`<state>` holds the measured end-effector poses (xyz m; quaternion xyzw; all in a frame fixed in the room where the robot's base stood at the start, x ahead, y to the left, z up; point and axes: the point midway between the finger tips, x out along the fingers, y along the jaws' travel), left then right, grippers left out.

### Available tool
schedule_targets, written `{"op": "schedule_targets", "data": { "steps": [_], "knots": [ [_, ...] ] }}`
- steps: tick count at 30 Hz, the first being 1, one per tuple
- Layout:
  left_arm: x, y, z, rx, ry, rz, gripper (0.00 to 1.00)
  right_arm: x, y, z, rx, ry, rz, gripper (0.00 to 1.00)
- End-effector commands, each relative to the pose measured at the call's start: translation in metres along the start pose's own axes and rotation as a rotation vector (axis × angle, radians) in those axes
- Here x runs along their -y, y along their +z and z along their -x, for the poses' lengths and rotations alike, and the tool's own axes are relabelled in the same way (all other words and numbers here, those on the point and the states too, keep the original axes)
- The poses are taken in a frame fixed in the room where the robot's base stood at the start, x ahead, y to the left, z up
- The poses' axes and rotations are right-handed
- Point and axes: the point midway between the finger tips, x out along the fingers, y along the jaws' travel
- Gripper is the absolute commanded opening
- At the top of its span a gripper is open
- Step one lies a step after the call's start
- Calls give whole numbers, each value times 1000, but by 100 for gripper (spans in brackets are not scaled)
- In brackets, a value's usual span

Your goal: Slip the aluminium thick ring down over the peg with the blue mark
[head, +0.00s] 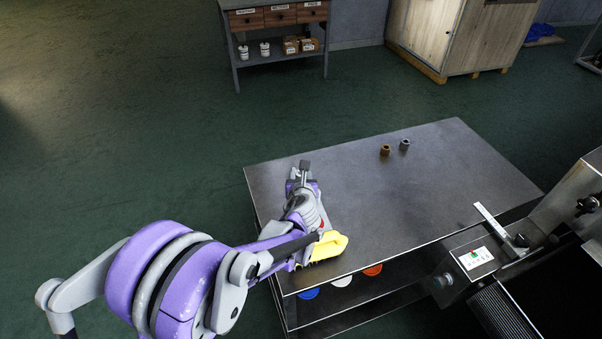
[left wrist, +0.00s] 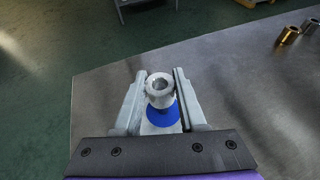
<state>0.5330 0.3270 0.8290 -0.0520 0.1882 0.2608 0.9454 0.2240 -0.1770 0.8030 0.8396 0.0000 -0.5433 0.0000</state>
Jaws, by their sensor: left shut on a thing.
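The aluminium thick ring (left wrist: 159,90) is silver and sits between the fingers of my left gripper (left wrist: 158,88) in the left wrist view. My left gripper is shut on it. A round blue mark (left wrist: 163,118) on a pale base shows just below the ring in that picture. The peg itself is hidden, and I cannot tell whether the ring is around it or above it. In the head view my left gripper (head: 305,167) is over the left part of the table, and the ring is too small to make out. My right gripper is in neither view.
A brass ring (head: 385,150) and a grey ring (head: 404,144) stand on the metal table (head: 430,190) towards the back. A yellow object (head: 329,246) lies at the near-left edge beside my arm. A control box (head: 473,259) is at the right. The table's middle is clear.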

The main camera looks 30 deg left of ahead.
Motion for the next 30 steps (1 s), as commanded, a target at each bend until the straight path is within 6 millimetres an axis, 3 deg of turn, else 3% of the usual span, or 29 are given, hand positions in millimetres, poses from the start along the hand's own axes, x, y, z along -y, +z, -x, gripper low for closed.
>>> {"op": "schedule_targets", "data": {
  "steps": [19, 20, 21, 25, 30],
  "knots": [
    [0, -16, -6, 0, 0, 0, 0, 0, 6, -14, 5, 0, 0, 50],
    [0, -16, -6, 0, 0, 0, 42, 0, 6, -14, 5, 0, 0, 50],
    [0, -15, -6, 0, 0, 0, 49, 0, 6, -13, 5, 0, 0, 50],
    [0, -15, -6, 0, -1, 0, 73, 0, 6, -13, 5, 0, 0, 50],
    [0, -15, -6, 0, -1, 0, 75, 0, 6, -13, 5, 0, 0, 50]
  ]
}}
